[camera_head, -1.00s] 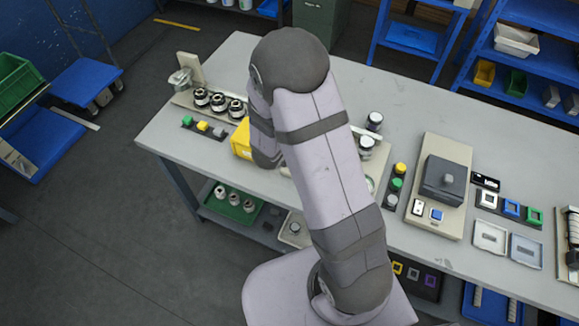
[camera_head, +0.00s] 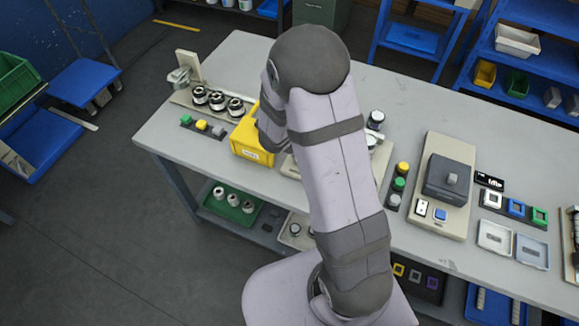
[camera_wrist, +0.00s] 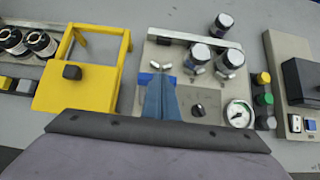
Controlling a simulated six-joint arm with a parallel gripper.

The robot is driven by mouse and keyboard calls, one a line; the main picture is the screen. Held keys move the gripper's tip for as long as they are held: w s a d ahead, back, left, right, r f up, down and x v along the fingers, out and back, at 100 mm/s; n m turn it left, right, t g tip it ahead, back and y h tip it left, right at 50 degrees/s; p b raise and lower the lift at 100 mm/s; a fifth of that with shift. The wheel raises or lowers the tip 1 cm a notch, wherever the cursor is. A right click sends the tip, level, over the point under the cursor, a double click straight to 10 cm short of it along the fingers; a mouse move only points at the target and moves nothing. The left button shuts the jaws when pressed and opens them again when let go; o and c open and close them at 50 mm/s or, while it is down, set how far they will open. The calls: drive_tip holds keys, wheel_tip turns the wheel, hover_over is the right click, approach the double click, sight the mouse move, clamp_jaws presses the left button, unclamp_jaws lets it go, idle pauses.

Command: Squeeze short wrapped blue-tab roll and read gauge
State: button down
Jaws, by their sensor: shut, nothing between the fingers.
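In the wrist view my gripper (camera_wrist: 162,95) is shut and empty, its blue-grey fingers over a beige plate (camera_wrist: 138,108). A blue patch (camera_wrist: 145,78) shows beside the fingertips, partly covered. A black knob (camera_wrist: 198,109) lies between gauge and fingers.
A yellow bin (camera_head: 248,138) stands left of the plate, close to the fingers. Yellow, green and grey buttons (camera_head: 399,183) and a dark grey box on a beige base (camera_head: 456,205) are to the right. Two small silver pieces (camera_wrist: 190,67) lie behind the fingers.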

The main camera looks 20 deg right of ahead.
drive_tip(key=r+p+v, duration=0.1)
drive_tip(key=p+v, duration=0.1)
drive_tip(key=v, duration=1.1)
drive_tip(key=shift+w+d, duration=0.4)
